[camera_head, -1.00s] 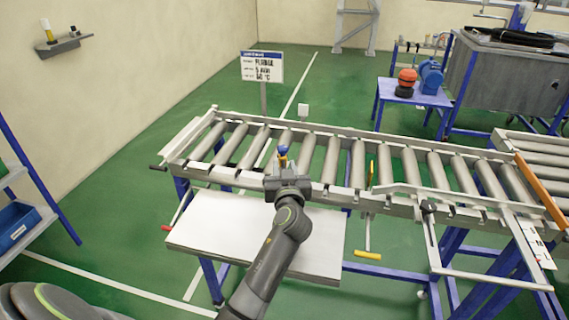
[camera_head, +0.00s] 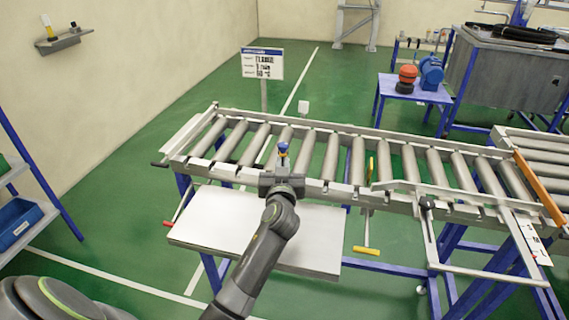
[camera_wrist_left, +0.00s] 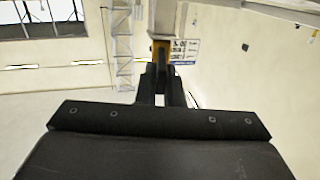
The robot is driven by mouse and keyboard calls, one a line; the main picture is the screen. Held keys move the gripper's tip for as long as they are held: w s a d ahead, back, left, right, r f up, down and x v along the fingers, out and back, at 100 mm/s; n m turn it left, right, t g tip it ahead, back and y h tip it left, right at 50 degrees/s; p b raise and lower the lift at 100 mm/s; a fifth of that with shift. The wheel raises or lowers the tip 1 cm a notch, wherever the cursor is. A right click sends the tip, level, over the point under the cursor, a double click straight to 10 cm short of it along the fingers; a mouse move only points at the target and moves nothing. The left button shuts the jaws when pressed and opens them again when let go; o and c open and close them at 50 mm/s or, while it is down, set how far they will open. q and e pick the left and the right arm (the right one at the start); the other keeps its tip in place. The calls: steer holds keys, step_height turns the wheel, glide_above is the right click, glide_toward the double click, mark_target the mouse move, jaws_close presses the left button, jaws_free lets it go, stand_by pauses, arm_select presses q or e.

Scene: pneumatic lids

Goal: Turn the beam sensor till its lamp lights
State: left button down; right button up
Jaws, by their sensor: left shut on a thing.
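The beam sensor (camera_head: 283,148) shows as a small blue-topped piece at the near rail of the roller conveyor. My left gripper (camera_head: 282,164) is shut on it from the near side; the jaws and palm hide most of its body. In the left wrist view the shut fingers (camera_wrist_left: 161,82) meet a yellow-orange part of the sensor (camera_wrist_left: 160,48), below a pale grey upright part. I cannot make out a lit lamp in either view. A small white plate (camera_head: 303,107) stands beyond the conveyor's far rail. My right gripper is not in view.
The roller conveyor (camera_head: 330,157) runs across the middle. A white tabletop (camera_head: 225,222) lies below my left forearm. A yellow-handled lever (camera_head: 366,250) hangs at the near side. A sign (camera_head: 262,65) stands behind.

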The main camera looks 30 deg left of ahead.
arm_select(q)
steer(key=m+h+p, duration=0.1)
steer(key=h, duration=0.1)
steer(key=a+m+t+h+p, duration=0.1)
steer(key=shift+s+r+h, duration=0.1)
steer(key=shift+s+h, duration=0.1)
steer(key=shift+h, duration=0.2)
steer(key=c, duration=1.6)
jaws_free()
steer(key=shift+o, duration=0.2)
steer(key=b+v, duration=0.2)
steer(key=v, duration=1.5)
steer(key=shift+s+f, duration=0.15)
steer(key=shift+f, duration=0.1)
